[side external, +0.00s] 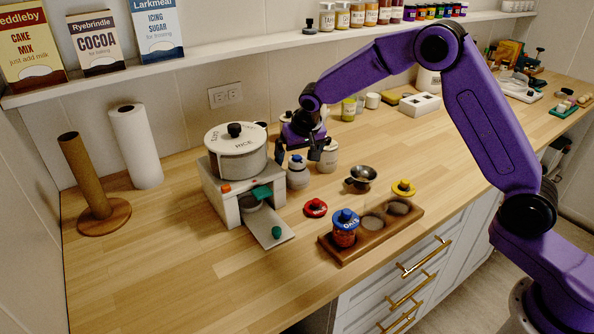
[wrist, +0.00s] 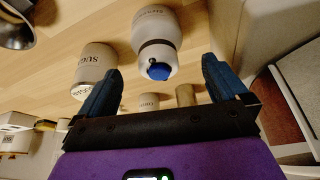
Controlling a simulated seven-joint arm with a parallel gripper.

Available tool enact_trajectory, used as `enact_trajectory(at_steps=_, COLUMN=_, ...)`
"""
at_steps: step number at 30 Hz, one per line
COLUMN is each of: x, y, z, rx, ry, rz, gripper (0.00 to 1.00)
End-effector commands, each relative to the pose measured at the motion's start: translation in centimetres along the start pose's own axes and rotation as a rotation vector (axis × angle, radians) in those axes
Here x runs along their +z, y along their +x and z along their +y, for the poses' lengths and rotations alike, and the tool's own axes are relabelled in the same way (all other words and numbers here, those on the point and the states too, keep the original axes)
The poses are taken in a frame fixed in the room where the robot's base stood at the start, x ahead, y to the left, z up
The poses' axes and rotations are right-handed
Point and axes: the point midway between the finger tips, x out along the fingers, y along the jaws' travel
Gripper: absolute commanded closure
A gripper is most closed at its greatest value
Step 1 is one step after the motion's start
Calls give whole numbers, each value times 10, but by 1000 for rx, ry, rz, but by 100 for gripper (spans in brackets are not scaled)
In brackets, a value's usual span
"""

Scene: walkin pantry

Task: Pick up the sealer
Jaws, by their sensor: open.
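The likely sealer is a white, rounded, upright device (side external: 297,174) with a grey band, standing on the wooden counter right of the white stand. In the wrist view the same device (wrist: 155,32) shows a blue button on its near end; no label confirms what it is. My gripper (side external: 303,153) is just above and behind it, pointing down. In the wrist view my gripper (wrist: 162,70) is open and empty, its dark blue fingers apart. The device lies ahead, between their lines, without clear contact.
A white sugar canister (wrist: 95,62) stands close beside it. The white stand (side external: 221,203) carries a rice canister (side external: 237,160). The front-left counter is clear.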

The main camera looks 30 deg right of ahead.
Motion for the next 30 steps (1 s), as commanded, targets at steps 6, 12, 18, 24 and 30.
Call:
enact_trajectory(at_steps=6, x=2, y=30, z=3, rx=3, ry=-2, rz=-4, gripper=0)
enact_trajectory(at_steps=12, x=2, y=48, z=2, rx=0, ry=-1, rz=-2, gripper=0)
enact_trajectory(at_steps=18, x=1, y=50, z=2, rx=0, ry=-1, rz=-1, gripper=0)
enact_trajectory(at_steps=24, x=1, y=50, z=2, rx=0, ry=-1, rz=-1, gripper=39)
enact_trajectory(at_steps=30, x=1, y=49, z=2, rx=-1, ry=-1, rz=0, gripper=66)
